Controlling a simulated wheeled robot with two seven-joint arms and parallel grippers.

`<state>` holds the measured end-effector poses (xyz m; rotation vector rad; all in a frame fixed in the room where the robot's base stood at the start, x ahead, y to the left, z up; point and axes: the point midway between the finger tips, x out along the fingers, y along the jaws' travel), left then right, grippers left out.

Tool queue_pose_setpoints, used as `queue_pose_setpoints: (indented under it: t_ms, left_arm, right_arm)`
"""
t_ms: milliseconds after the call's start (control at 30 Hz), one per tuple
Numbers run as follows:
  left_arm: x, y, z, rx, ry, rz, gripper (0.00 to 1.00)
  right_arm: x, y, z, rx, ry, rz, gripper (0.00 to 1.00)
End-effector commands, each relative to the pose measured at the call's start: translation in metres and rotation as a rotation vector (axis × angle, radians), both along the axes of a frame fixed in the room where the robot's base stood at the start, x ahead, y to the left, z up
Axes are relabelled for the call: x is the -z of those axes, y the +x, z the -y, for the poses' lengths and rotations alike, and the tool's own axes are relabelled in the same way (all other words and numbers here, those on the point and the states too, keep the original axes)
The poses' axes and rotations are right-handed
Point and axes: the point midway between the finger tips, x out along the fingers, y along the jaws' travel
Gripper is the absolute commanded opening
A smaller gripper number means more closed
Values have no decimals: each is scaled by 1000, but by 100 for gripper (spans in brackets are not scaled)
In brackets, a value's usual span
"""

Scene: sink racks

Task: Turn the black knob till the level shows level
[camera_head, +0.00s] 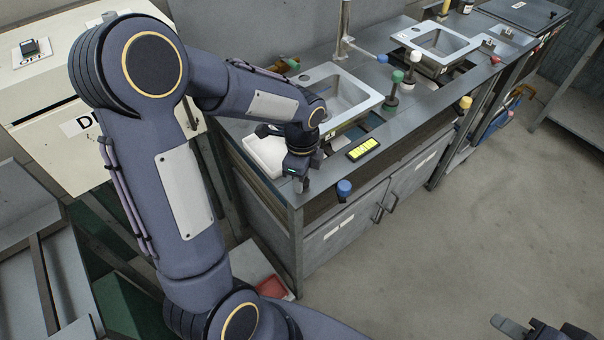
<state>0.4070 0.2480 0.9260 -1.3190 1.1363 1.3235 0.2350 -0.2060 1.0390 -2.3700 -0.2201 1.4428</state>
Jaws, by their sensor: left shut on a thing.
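The level (363,149) is a small black-framed bar with a yellow-green window, lying on the front of the metal counter beside the near sink. Its reading is too small to make out. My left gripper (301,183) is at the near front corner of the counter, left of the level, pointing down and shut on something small. This appears to be the black knob, which the gripper mostly hides. My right gripper (512,327) is only partly in view at the bottom right, over the floor and away from the counter. Its opening is not clear.
A blue knob (344,188) sticks out of the counter front close to my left gripper; a yellow knob (465,102) is further right. The near sink (371,100) and a green-topped handle (393,90) stand behind the level. The floor (450,240) at right is clear.

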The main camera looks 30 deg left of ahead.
Motion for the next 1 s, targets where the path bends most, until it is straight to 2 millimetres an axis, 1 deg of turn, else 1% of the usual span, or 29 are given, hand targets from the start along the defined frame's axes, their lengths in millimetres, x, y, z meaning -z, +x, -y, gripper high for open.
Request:
queue_pose_setpoints:
  t_ms: [33, 300, 767, 800, 933, 1000]
  left_arm:
    - [-4, 2, -1, 20, 1, 9, 11]
    - [-4, 3, -1, 88, 2, 11, 11]
    - [-4, 3, -1, 96, 3, 13, 11]
    - [-4, 3, -1, 96, 3, 13, 39]
    - [-3, 3, -1, 96, 2, 10, 55]
    - [-2, 2, -1, 96, 1, 8, 55]
  right_arm:
    - [-2, 0, 0, 0, 0, 0, 36]
    - [-3, 0, 0, 0, 0, 0, 36]
    - [-3, 0, 0, 0, 0, 0, 36]
    - [-3, 0, 0, 0, 0, 0, 36]
    - [-3, 0, 0, 0, 0, 0, 36]
    - [-3, 0, 0, 0, 0, 0, 36]
